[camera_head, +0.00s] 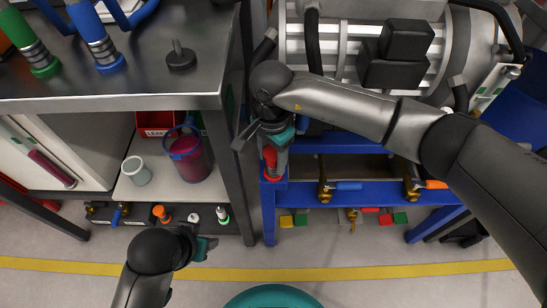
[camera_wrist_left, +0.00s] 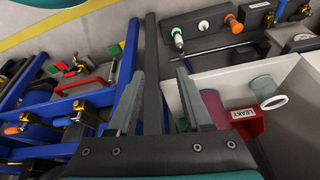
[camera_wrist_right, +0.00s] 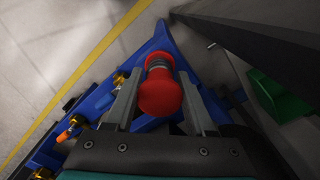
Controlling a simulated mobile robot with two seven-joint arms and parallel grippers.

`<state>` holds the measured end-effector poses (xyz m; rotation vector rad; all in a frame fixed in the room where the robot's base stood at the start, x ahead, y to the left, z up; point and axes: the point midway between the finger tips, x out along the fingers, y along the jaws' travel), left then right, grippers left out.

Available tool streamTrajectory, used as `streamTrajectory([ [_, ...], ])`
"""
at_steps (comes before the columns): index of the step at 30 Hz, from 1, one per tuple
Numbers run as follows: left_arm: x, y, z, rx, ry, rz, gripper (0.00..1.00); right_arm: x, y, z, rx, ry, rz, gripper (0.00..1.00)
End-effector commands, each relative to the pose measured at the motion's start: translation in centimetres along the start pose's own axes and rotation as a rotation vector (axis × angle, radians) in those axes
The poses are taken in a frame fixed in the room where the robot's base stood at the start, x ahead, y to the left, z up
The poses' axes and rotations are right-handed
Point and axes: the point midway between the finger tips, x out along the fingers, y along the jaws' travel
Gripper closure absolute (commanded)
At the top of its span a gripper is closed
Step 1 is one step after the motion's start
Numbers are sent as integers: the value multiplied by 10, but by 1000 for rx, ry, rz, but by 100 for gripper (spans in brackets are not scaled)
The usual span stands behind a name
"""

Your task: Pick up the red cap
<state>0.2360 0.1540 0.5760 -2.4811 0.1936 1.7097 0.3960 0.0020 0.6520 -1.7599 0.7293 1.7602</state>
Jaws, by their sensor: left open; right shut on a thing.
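The red cap (camera_wrist_right: 160,97) sits between the two fingers of my right gripper (camera_wrist_right: 160,105) in the right wrist view. A ribbed grey collar and a smaller red part show just beyond it. In the head view the red cap (camera_head: 270,156) is partly covered by my right gripper (camera_head: 277,138), at the left corner of the blue frame. I cannot tell whether the cap is clear of the frame. My left gripper (camera_head: 203,247) is low at the left in the head view. Its fingers (camera_wrist_left: 157,70) are apart and empty in the left wrist view.
A grey table (camera_head: 110,104) stands at the left, with a red bin labelled LEAKY (camera_head: 155,124) and a cup (camera_head: 136,171) beneath. The blue frame (camera_head: 330,190) carries a large metal drive unit (camera_head: 340,35). The floor near the yellow line (camera_head: 330,273) is clear.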

Motion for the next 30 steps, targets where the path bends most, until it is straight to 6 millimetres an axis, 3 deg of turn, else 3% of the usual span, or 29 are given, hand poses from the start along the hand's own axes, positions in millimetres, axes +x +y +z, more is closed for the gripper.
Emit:
streamTrajectory([
  [1, 0, 0, 0, 0, 0, 0, 50, 0, 0, 0, 0, 0, 0, 78],
  [7, 0, 0, 0, 0, 0, 0, 50, 0, 0, 0, 0, 0, 0, 100],
  [20, 0, 0, 0, 0, 1, 1, 50, -2, 0, 0, 0, 1, -1, 100],
  [25, 1, 0, 0, 0, 1, 1, 50, -12, 0, 0, -1, 1, -2, 100],
  [30, 18, 0, 8, 2, -28, 2, 50, -29, -1, -1, 0, 1, -3, 100],
])
